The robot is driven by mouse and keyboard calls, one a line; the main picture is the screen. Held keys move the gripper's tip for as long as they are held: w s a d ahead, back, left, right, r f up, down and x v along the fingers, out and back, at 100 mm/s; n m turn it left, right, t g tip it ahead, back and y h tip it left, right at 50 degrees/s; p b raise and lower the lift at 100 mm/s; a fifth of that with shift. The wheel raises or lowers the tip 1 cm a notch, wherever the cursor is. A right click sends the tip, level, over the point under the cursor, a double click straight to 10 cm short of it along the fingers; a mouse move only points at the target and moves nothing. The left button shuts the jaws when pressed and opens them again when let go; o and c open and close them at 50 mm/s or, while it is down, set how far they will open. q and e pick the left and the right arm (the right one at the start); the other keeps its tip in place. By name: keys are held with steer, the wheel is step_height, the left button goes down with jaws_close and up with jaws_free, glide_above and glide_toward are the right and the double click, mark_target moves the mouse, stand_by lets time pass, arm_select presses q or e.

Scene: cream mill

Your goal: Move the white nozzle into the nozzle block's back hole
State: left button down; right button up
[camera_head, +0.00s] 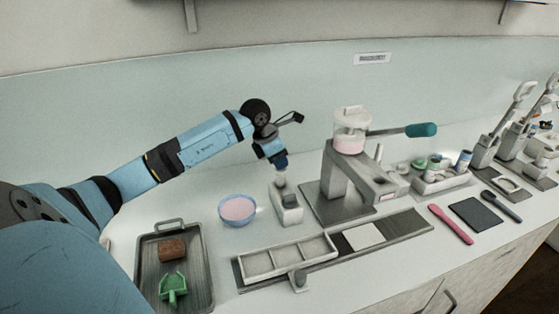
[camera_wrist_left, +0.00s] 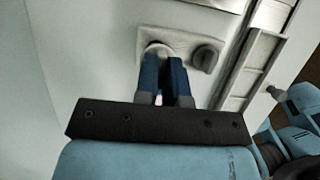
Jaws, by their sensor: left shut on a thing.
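The white nozzle (camera_head: 281,180) is between the fingertips of my left gripper (camera_head: 280,162), at the back end of the nozzle block (camera_head: 291,216). My left gripper is shut on it and points down. In the left wrist view, the fingers (camera_wrist_left: 166,70) reach the pale block (camera_wrist_left: 180,36), and a white rounded edge of the nozzle (camera_wrist_left: 157,48) shows at their tips. A dark grey round nozzle or hole (camera_wrist_left: 205,58) shows at the block's other end. The fingers hide the back hole, so I cannot tell how deep the nozzle sits. My right gripper is out of view.
A blue bowl (camera_head: 222,217) with pink contents stands left of the block. The grey mill (camera_head: 333,180) stands close on the right. A compartment tray (camera_head: 258,263) lies in front. A dark tray (camera_head: 197,286) with a brown block and green scoop is at the front left.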

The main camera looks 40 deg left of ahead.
mark_target(279, 179)
arm_select(q)
steer(key=shift+f, duration=0.15)
steer(key=shift+f+b, duration=0.85)
steer(key=shift+f, duration=0.3)
steer(key=shift+f, duration=0.1)
steer(key=shift+f, duration=0.15)
steer(key=shift+f+b, duration=0.6)
steer(key=shift+b, duration=0.1)
steer(key=shift+f, duration=0.25)
steer(key=shift+f+b, duration=0.2)
steer(key=shift+b, duration=0.1)
